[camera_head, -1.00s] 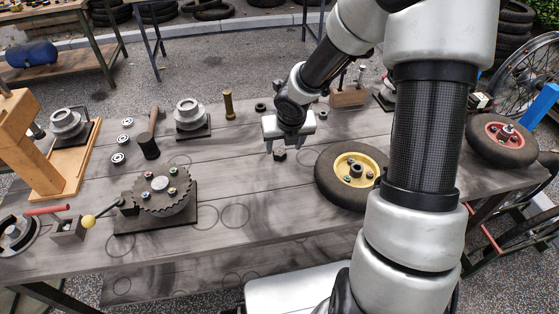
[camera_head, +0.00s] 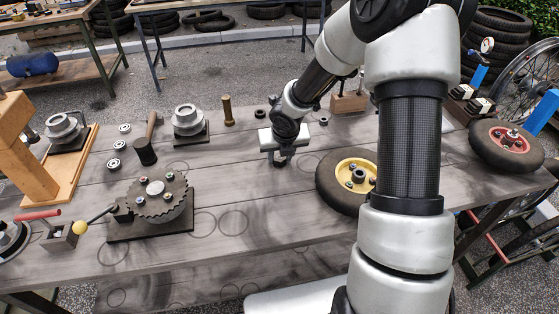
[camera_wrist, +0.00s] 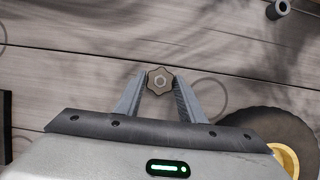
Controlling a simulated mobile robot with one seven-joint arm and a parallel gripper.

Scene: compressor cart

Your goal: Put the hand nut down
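The hand nut (camera_wrist: 160,80) is a small dark lobed knob with a pale hexagonal centre. In the wrist view it sits between the tips of my gripper (camera_wrist: 161,84), with a fingertip against each side. My gripper is shut on it. In the head view my gripper (camera_head: 280,158) points down at the middle of the workbench (camera_head: 255,190), and the nut (camera_head: 279,163) shows as a dark spot beneath it. The nut is at or very close to the bench top; I cannot tell whether it touches. The fingers partly hide it there.
A yellow-hubbed wheel (camera_head: 343,185) lies right of my gripper. A toothed disc fixture (camera_head: 157,200) stands to the left. A mallet (camera_head: 146,148), a flanged part (camera_head: 188,122) and a brass-coloured peg (camera_head: 227,110) stand farther back. The bench just left of my gripper is clear.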

